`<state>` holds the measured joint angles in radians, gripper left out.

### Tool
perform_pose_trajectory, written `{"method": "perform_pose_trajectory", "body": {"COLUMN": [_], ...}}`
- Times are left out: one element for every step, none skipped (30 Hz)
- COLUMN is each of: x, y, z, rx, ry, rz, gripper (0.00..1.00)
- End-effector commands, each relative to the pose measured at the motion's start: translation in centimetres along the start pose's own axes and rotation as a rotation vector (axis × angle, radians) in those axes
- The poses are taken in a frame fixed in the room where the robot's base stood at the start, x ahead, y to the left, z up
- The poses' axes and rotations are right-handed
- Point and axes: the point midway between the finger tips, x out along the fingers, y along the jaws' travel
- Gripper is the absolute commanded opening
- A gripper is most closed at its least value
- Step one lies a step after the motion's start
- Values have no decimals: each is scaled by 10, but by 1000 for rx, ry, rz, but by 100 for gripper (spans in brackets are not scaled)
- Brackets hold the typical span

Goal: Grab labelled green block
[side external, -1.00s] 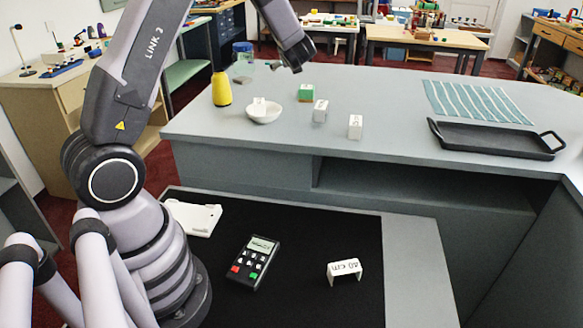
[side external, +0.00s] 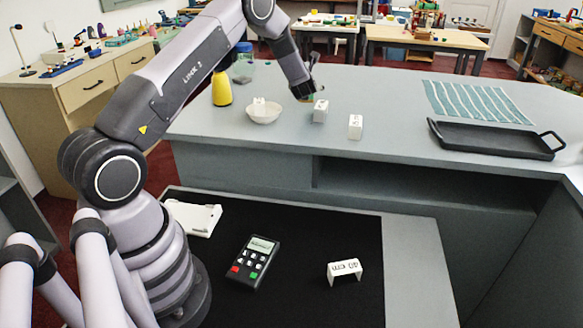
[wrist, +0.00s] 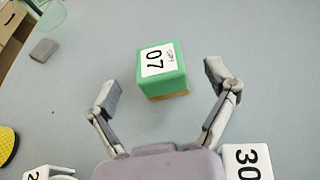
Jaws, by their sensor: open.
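The green block (wrist: 162,77) has a white label on top that reads 07, with smaller print beside it. It stands on the grey counter in the wrist view, with an orange-brown lower edge. My gripper (wrist: 162,82) is open and empty, with one finger to each side of the block and clear space between. In the side view my gripper (side external: 308,92) is low over the counter and hides nearly all of the block.
Another white block (side external: 355,126) stands farther right.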

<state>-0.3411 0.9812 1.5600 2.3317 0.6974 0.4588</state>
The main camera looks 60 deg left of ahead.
Motion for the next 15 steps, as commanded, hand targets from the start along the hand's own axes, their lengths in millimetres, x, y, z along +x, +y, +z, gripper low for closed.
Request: {"method": "perform_pose_trajectory", "body": {"x": [9, 14, 21, 25, 29, 33, 35, 37, 39, 40, 40, 40, 40, 40, 40], "y": [2, 2, 3, 2, 2, 2, 2, 2, 2, 2, 2, 2, 2, 2, 2], "z": [-2, -3, -4, -3, -3, -3, -3, -3, -3, -3, -2, -2, -2, -2, -2], "rx": [-1, -1, 0, -1, -2, -1, 0, 0, 0, 0, 0, 0, 0, 0, 0], "ry": [1, 2, 0, 0, 1, 1, 1, 1, 1, 1, 1, 1, 1, 1, 2], "rz": [2, 2, 3, 2, 2, 2, 2, 2, 2, 2, 1, 1, 1, 1, 1], "gripper": [85, 85, 85, 85, 85, 85, 85, 85, 85, 85, 85, 85, 85, 85, 85]}}
